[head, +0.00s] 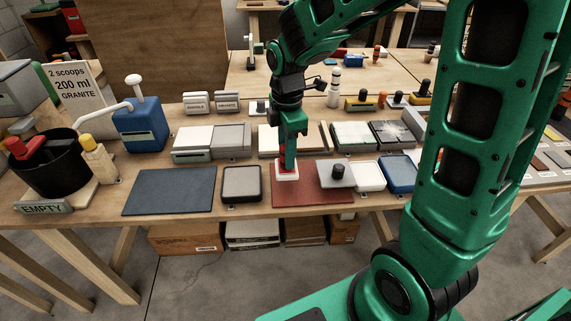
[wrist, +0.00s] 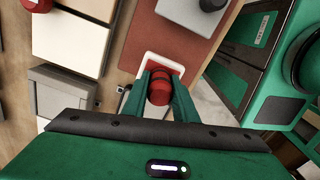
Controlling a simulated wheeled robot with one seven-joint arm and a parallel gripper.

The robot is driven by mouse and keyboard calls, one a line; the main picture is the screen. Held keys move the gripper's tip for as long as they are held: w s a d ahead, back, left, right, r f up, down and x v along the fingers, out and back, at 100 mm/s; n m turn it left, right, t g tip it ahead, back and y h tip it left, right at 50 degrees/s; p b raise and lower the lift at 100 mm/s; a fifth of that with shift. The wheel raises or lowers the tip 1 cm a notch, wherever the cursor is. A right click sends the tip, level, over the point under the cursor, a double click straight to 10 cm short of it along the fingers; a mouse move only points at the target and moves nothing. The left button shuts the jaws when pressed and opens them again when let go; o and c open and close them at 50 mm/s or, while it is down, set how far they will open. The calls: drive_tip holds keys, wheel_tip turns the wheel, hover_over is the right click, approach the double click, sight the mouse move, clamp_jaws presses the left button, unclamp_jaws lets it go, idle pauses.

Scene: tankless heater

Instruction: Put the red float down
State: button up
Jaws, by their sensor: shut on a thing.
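The red float (wrist: 159,88) has a red knob handle on a white rectangular pad. My gripper (wrist: 158,82) is shut on the red handle, one finger on each side. In the head view the float's white pad (head: 287,175) shows below my gripper (head: 285,160), at the left part of the red mat (head: 312,190). The pad is level and low over the mat; I cannot tell whether it touches the mat. A grey float with a black knob (head: 338,173) sits at the right part of the same mat.
A dark blue mat (head: 170,191) lies at left, with a grey-black tray (head: 242,183) beside it. A white tray (head: 369,176) and a blue tray (head: 398,174) stand right of the red mat. Several boxes line the row behind. A black bucket (head: 50,172) stands at far left.

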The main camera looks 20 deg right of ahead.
drive_tip(key=shift+f, duration=2)
drive_tip(key=shift+f, duration=0.15)
drive_tip(key=o, duration=1.1)
wheel_tip(320, 180, up, 12)
drive_tip(key=shift+d+r, duration=0.1)
drive_tip(key=shift+r, duration=0.05)
drive_tip(key=s+d+f+m, duration=0.1)
drive_tip(key=s+d+m, duration=0.7)
drive_tip(key=s+m, duration=0.3)
drive_tip(key=s+d+f+m, duration=0.1)
drive_tip(key=s+d+m, duration=0.8)
drive_tip(key=s+m, duration=0.3)
drive_tip(key=shift+m, duration=0.4)
